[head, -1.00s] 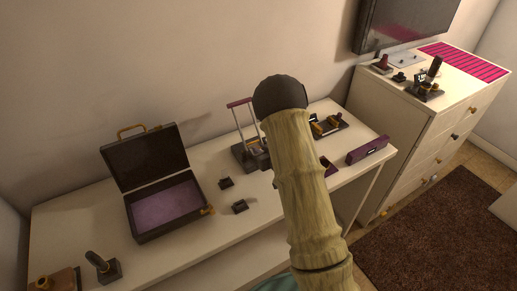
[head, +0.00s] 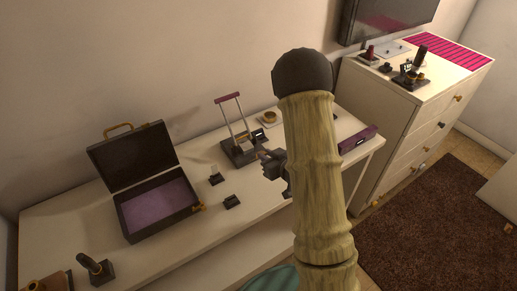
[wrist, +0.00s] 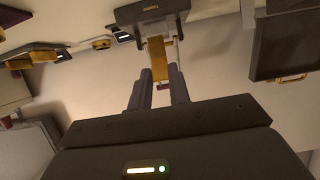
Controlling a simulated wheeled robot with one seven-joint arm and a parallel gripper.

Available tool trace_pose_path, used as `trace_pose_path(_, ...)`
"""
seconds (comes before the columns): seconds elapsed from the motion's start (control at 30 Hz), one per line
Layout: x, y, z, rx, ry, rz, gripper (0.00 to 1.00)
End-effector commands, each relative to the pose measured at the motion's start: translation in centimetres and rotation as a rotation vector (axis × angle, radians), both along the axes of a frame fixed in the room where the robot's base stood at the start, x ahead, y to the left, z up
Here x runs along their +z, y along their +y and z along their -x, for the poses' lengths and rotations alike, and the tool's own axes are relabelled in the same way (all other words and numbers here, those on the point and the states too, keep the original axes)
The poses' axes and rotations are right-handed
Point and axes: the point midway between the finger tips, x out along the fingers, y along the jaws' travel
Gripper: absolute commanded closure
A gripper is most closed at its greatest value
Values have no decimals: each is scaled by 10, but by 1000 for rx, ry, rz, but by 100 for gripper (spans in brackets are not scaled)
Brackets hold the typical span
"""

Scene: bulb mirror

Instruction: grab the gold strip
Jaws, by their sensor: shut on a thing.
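The gold strip (wrist: 161,55) shows in the wrist view, running from a dark device with a tall handle down between my fingers. My gripper (wrist: 161,76) has a finger on each side of the strip and is shut on it. In the head view my gripper (head: 266,158) is beside the dark device (head: 240,153), mostly hidden behind my pale forearm. The strip cannot be made out clearly in the head view.
An open dark case (head: 158,205) with purple lining stands on the white table (head: 75,222). A purple box (head: 357,139) is at the table's right end. A white drawer cabinet (head: 385,130) stands beyond.

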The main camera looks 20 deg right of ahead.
Motion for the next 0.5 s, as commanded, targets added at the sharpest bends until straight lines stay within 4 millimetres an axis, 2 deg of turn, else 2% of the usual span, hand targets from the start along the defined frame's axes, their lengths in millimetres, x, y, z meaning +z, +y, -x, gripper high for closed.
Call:
trace_pose_path(0.2,1,-10,29,-2,1,-1,100)
trace_pose_path(0.5,4,-14,41,1,6,-1,100)
